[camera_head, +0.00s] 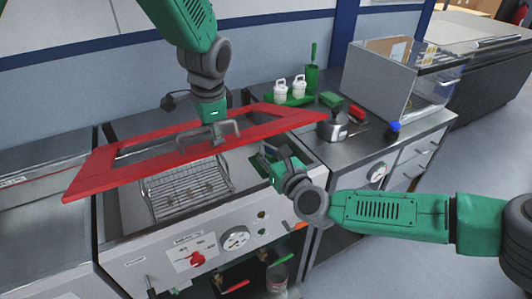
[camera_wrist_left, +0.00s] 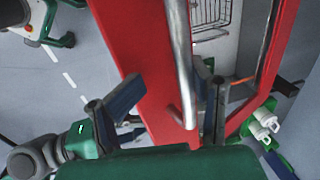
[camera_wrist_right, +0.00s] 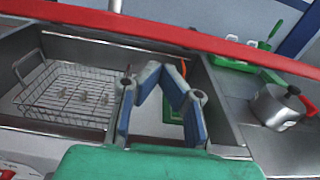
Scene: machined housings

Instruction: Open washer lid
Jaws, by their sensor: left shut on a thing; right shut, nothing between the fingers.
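The washer lid (camera_head: 105,175) is a red frame with a grey bar handle (camera_head: 232,128). It is raised and tilted above the washer basin, whose inside shows beneath it. My left gripper (camera_head: 214,132) reaches down from above and is shut on the handle. In the left wrist view, the handle (camera_wrist_left: 182,60) runs between its fingers. My right gripper (camera_head: 268,160) is shut and empty, just below the lid's right part and over the right side of the basin. In the right wrist view, the lid's red edge (camera_wrist_right: 210,38) crosses above its fingers (camera_wrist_right: 165,85).
A wire basket (camera_head: 185,190) with several small parts sits in the basin. The washer front has a gauge (camera_head: 235,238) and a red knob (camera_head: 197,258).

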